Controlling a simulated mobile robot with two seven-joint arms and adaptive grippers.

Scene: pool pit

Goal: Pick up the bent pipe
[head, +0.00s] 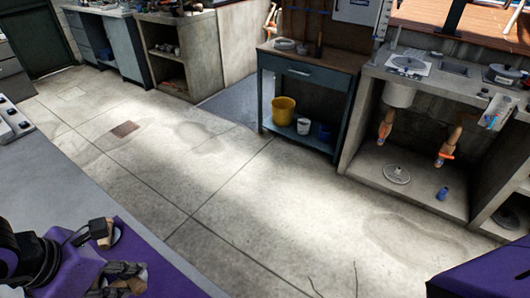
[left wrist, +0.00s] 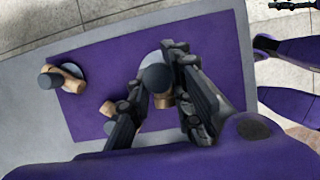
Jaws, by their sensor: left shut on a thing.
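A bent pipe (left wrist: 162,100), tan with a dark round end, sits between the fingers of my left gripper (left wrist: 157,76) in the left wrist view. The left gripper is shut on it, over a purple mat (left wrist: 102,60). A pale disc shows behind the pipe. In the head view the left gripper (head: 122,272) is at the lower left, with part of a tan piece by it. A second tan bent piece with a dark end (left wrist: 62,78) lies apart at the mat's left edge; it also shows in the head view (head: 100,232).
The mat lies on a grey worktop (head: 60,190). The concrete floor beyond is open. A blue workbench (head: 308,68) with a yellow bucket (head: 283,110) stands across it. A concrete counter (head: 445,85) is at the right, with orange-tipped items and a blue bottle (head: 442,193) below.

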